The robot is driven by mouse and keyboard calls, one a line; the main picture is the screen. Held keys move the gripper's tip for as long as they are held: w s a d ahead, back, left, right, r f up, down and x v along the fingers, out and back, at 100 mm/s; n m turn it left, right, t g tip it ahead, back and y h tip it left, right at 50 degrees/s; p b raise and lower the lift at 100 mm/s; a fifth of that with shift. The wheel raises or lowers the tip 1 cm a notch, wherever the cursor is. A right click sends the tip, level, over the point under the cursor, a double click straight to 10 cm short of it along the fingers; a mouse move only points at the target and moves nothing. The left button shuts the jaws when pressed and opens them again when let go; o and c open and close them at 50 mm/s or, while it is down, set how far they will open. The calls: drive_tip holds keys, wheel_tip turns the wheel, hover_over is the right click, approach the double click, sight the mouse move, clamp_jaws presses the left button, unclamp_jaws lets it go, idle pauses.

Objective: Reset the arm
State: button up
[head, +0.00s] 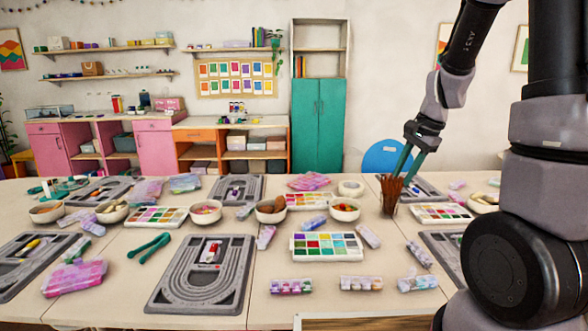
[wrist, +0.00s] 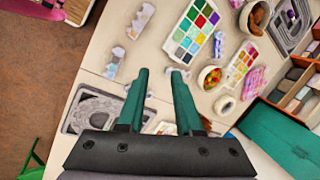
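My gripper (head: 404,174) hangs at the end of my arm on the right of the head view, its green fingers pointing down. In that view its tips appear just above a cup of brown sticks (head: 390,197); I cannot tell how far apart they are in depth. In the wrist view my gripper (wrist: 159,72) has its two green fingers spread with a clear gap and nothing between them. A grey bead board (head: 158,291) lies at the front of the table. Another grey board (wrist: 76,120) shows beside the fingers in the wrist view.
The long table (head: 262,306) carries several bead boards, bowls, bead packs and a colour palette (head: 299,253). Green pliers (head: 149,247) lie left of centre. A teal cabinet (head: 318,125) and a blue round chair back (head: 386,157) stand behind. The air around the gripper looks open.

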drive_tip(key=s+a+r+n+t, duration=0.2)
drive_tip(key=s+r+n, duration=0.2)
drive_tip(key=s+r, duration=0.4)
drive_tip(key=s+a+r+n+t, duration=0.2)
drive_tip(key=s+r+n, duration=0.2)
drive_tip(key=s+r, duration=0.5)
drive_tip(key=shift+a+r+t+h, duration=0.3)
drive_tip(key=shift+r+t, duration=0.1)
drive_tip(key=shift+r, duration=0.5)
